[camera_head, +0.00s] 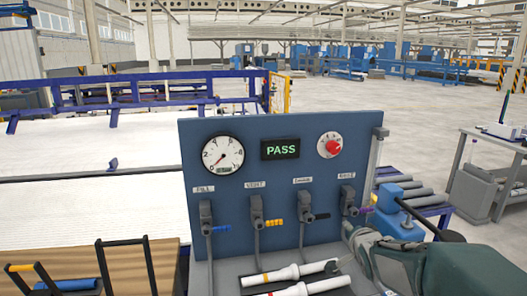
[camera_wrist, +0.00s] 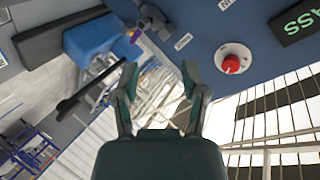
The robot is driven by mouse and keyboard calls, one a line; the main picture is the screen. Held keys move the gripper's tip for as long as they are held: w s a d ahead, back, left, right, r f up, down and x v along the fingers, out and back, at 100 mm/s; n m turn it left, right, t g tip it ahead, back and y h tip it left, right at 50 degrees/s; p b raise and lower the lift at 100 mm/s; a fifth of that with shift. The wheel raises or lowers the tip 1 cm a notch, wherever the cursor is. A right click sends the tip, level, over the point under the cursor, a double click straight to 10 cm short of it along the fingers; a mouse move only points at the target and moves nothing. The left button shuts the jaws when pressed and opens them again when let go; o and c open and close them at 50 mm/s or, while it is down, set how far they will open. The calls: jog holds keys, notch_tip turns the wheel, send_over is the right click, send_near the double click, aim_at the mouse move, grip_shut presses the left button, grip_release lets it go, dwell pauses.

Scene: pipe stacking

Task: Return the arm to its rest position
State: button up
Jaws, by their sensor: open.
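My gripper (camera_wrist: 160,75) is open in the wrist view, its two dark green fingers spread with nothing between them. In the head view my dark green gripper (camera_head: 345,250) enters from the lower right, low in front of the right side of a blue test panel (camera_head: 285,215). Its fingertips are small and partly hard to make out there. The panel carries a round gauge (camera_head: 223,155), a display reading PASS (camera_head: 280,149) and a red knob (camera_head: 333,146). The red knob also shows in the wrist view (camera_wrist: 231,64).
Several labelled valves (camera_head: 256,205) line the panel's lower part. White pipes (camera_head: 285,274) lie on the grey bench below it. A blue vise-like device (camera_head: 398,198) and grey pipes (camera_head: 425,191) are to the right. A wooden-topped surface with black handles (camera_head: 125,262) is at lower left.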

jog(key=s+a+n+g, duration=0.2)
jog(key=s+n, duration=0.1)
jog(key=s, duration=0.7)
jog(key=s+a+n+g, duration=0.3)
jog(key=s+n, duration=0.1)
jog(key=s, duration=0.6)
jog(key=s+a+n+g+y, duration=0.1)
jog(key=s+a+n+g, duration=0.1)
jog(key=s, duration=0.9)
jog(key=shift+a+n+g, duration=0.2)
jog(key=shift+n+g, duration=0.1)
jog(key=shift+n, duration=0.4)
jog(key=shift+r, duration=0.1)
